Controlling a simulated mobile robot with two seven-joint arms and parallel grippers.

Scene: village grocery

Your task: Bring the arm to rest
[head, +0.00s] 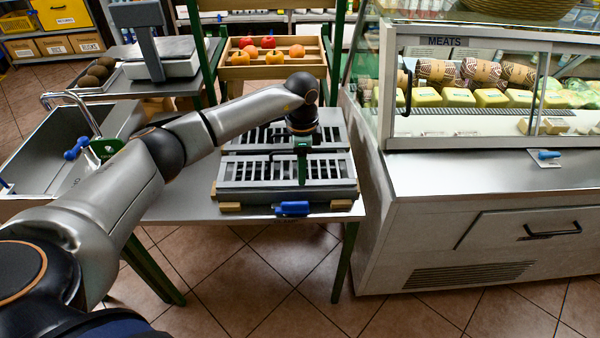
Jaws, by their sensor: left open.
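My left arm comes in from the left and reaches over the metal table (180,205). My left gripper (302,170) points down over the slotted grey rack (240,193) on that table. The gripper is open, and I see nothing held in it. I cannot tell whether its fingertips touch the rack. My right gripper does not show.
A sink (45,150) with a tap stands at the left. A scale (165,62) and a wooden crate of fruit (272,72) are behind. A glass meats counter (470,95) stands right. A blue-handled item (292,208) lies at the table's front edge.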

